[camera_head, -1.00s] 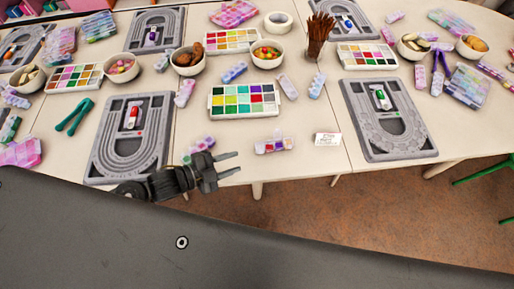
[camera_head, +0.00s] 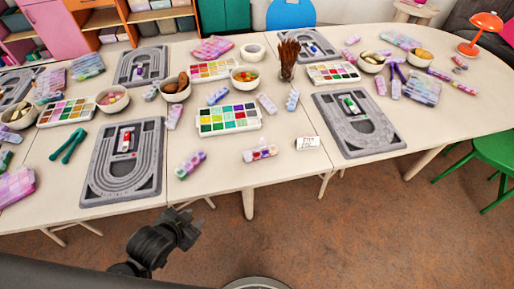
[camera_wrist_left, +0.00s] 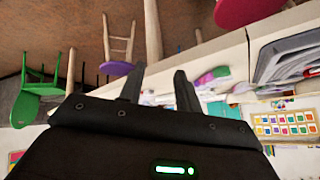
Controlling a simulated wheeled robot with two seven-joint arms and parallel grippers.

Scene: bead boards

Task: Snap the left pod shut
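The left pod (camera_head: 190,164) is a slanted strip with purple, pink and green parts; the right pod (camera_head: 260,153) is pale with reddish and purple parts. I cannot tell how either lid stands. A purple and green pod (camera_wrist_left: 212,77), apparently the left one, shows beyond the fingers in the left wrist view. My left gripper (camera_head: 186,226) is below the table's front edge in the head view, apart from the pods. In the wrist view its fingers (camera_wrist_left: 158,82) are spread and empty. My right gripper is not in view.
A grey bead board (camera_head: 125,190) lies left of the left pod, and another board (camera_head: 358,143) lies at the right. Bare tabletop surrounds the left pod. A green chair (camera_head: 490,150) stands right.

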